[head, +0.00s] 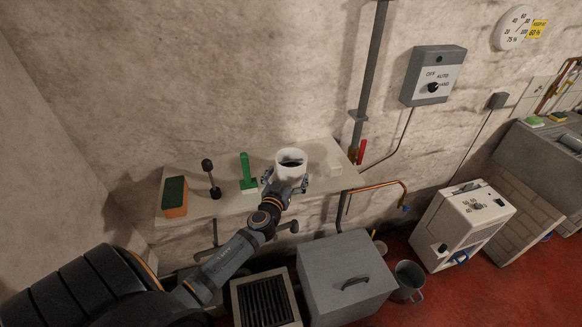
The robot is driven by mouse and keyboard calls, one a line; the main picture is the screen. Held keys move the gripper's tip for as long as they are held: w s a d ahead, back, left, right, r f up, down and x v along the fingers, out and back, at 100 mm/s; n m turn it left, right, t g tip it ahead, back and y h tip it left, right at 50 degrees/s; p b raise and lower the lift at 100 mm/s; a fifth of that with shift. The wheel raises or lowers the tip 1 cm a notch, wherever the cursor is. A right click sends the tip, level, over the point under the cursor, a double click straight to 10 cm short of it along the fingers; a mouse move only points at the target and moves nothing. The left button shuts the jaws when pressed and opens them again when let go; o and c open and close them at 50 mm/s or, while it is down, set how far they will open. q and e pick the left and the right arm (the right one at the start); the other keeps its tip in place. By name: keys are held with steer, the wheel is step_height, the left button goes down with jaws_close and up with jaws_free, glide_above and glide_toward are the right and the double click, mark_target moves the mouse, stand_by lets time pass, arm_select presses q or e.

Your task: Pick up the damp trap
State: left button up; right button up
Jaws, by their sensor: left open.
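A white round tub with a dark opening at its top (291,157), which looks like the damp trap, stands upright on or just above the wall shelf (225,204). My left gripper (286,180) reaches it from the front, with one finger at each side of its lower part. The gripper is open; whether the fingers touch the tub I cannot tell. The gripper hides the tub's base. My right gripper is out of view.
On the shelf are a green-and-orange sponge (174,196), a black-knobbed tool (211,178), a green-handled brush (247,171) and a pale block (330,160). Below are a grey lidded box (345,277), a grille (266,301), a bucket (409,280) and a white dehumidifier-like unit (463,224).

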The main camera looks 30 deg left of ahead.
arm_select(q)
steer(key=x, duration=0.3)
steer(key=shift+w+f, duration=0.1)
steer(key=shift+f, duration=0.05)
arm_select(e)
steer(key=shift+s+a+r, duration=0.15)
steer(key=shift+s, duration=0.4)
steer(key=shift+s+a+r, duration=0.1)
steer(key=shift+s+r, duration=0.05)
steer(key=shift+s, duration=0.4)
arm_select(q)
steer(key=shift+c, duration=1.2)
steer(key=c, duration=0.7)
steer(key=shift+c, duration=0.6)
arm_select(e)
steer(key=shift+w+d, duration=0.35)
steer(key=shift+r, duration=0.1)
